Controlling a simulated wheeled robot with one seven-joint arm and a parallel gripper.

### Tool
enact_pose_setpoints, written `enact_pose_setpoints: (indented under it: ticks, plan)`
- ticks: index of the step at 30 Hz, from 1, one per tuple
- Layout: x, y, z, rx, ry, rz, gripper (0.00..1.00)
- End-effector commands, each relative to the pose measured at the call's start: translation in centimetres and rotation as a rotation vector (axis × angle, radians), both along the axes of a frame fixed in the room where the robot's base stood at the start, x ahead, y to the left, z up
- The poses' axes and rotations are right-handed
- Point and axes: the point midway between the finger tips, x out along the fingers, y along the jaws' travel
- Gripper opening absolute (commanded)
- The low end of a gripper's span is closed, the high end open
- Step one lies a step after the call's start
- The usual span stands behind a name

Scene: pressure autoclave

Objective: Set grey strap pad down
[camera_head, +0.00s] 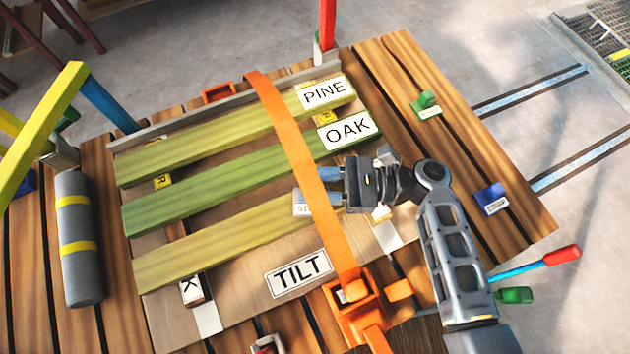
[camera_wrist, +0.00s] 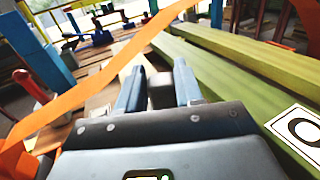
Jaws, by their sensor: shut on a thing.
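The grey strap pad (camera_wrist: 161,91) shows in the wrist view as a small dark grey block between the two fingers of my gripper (camera_wrist: 159,84). My gripper is shut on it. In the head view my gripper (camera_head: 325,187) points left, at the orange strap (camera_head: 295,145) and over the lower boards. The strap runs across the boards from the back edge to an orange buckle (camera_head: 352,298). The pad is mostly hidden in the head view; I cannot tell whether it touches strap or board.
A grey roll (camera_head: 78,240) with yellow bands lies left. Green (camera_head: 427,104) and blue (camera_head: 490,199) blocks sit on the table's right. Upright posts stand at the back.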

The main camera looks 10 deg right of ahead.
Motion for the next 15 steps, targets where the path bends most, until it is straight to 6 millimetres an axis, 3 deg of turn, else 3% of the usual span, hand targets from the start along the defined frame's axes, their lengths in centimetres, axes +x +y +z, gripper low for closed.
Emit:
enact_pose_setpoints:
  ticks: [1,2,3,9,15]
  plan:
    - [0.01,-0.01,-0.21,0.0,0.001,0.0,0.06]
    - [0.01,-0.01,-0.17,0.0,0.0,0.0,0.37]
    - [0.01,-0.01,-0.14,0.0,0.0,0.0,0.41]
    - [0.01,-0.01,-0.13,0.0,0.0,0.0,0.6]
    - [0.01,-0.01,-0.12,0.0,0.0,0.0,0.61]
